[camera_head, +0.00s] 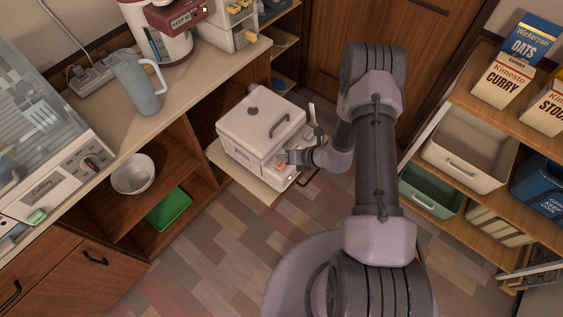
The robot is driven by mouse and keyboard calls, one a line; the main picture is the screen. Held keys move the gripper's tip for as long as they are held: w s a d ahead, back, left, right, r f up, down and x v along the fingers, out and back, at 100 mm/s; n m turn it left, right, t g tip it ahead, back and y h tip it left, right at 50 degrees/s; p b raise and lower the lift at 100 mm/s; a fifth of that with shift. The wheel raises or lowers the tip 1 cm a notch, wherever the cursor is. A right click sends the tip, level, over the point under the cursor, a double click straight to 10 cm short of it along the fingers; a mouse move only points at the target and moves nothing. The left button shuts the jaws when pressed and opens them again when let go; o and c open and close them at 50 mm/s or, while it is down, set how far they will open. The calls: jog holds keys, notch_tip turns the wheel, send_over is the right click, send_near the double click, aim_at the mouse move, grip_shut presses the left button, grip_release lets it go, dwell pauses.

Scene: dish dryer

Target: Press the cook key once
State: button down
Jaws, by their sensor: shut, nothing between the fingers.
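A white boxy cooker (245,130) with a dark handle on its lid sits on a pulled-out wooden shelf (228,166). On its front, at the lower right, is a small orange-red key (280,166). It is too small to read any label or tell whether it is pressed in. My gripper (289,158) is shut and empty, with its tips right beside the orange-red key. I cannot tell whether the tips touch it. My gripper and wrist cover part of the cooker's right front side.
A counter (190,85) at left carries a blue-grey jug (136,84), a red-and-white appliance (165,30) and a dish dryer (60,170). Below are a white bowl (132,174) and a green tray (169,209). Shelves with bins (468,150) stand at right. The floor between is clear.

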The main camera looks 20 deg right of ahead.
jog(key=shift+r+p, duration=1.5)
jog(key=shift+r, duration=0.85)
jog(key=shift+f, duration=0.1)
notch_tip(320, 180, up, 9)
jog(key=w+a+n+y, duration=0.1)
jog(key=w+a+n, duration=0.1)
jog(key=a+n, duration=0.15)
notch_tip(320, 180, up, 23)
jog(key=n+g, duration=0.3)
jog(key=n, duration=1.1)
send_over(284, 165)
jog(key=s+a, duration=0.6)
jog(key=a, duration=0.4)
jog(key=s+d+r+n+t+h, duration=0.1)
jog(key=s+d+r+n+h, duration=0.1)
jog(key=s+r+n, duration=0.3)
jog(key=s+d+r+n+t+h, duration=0.1)
jog(key=s+d+r+n+h, duration=0.2)
jog(key=s+n, duration=0.7)
jog(key=s+r, duration=0.2)
jog(key=s, duration=0.1)
jog(key=shift+s+d+r, duration=0.15)
jog(key=shift+d+r, duration=0.05)
jog(key=shift+r, duration=0.1)
